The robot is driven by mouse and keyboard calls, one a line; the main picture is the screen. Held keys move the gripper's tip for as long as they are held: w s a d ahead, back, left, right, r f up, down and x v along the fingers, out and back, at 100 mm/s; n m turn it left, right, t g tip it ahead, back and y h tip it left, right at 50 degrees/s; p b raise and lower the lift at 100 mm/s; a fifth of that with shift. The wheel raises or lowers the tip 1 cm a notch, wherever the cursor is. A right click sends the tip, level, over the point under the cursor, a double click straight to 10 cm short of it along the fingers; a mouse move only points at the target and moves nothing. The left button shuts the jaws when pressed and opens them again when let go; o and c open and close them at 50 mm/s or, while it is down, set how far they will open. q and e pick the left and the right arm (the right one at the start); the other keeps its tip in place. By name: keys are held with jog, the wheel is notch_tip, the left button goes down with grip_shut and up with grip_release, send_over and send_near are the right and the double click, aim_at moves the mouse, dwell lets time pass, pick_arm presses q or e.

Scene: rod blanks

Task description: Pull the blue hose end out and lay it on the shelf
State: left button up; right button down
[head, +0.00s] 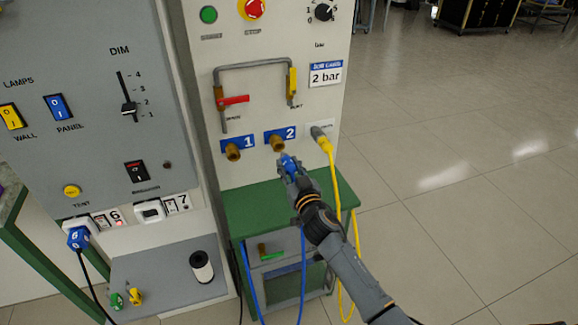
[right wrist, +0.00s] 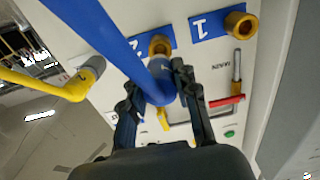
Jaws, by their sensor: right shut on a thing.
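My right gripper (head: 289,166) is shut on the blue hose end (head: 286,160), just in front of the panel. The right wrist view shows the blue hose end (right wrist: 160,84) between the two fingers, with the hose (right wrist: 100,32) running up to the left. Brass port 2 (head: 278,143) is close by; its open mouth (right wrist: 160,44) shows in the right wrist view, and the hose end looks apart from it. The green shelf (head: 245,208) lies below the ports and its top looks mostly clear. My left gripper is not in view.
Brass port 1 (head: 233,152) is left of port 2. A yellow hose (head: 329,158) is plugged in on the right and hangs past the shelf's right side. A red-handled valve (head: 234,100) sits above.

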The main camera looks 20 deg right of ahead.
jog(key=shift+s, duration=0.1)
jog(key=shift+s+d+p, duration=0.1)
jog(key=shift+s+p, duration=0.75)
jog(key=shift+s, duration=2.1)
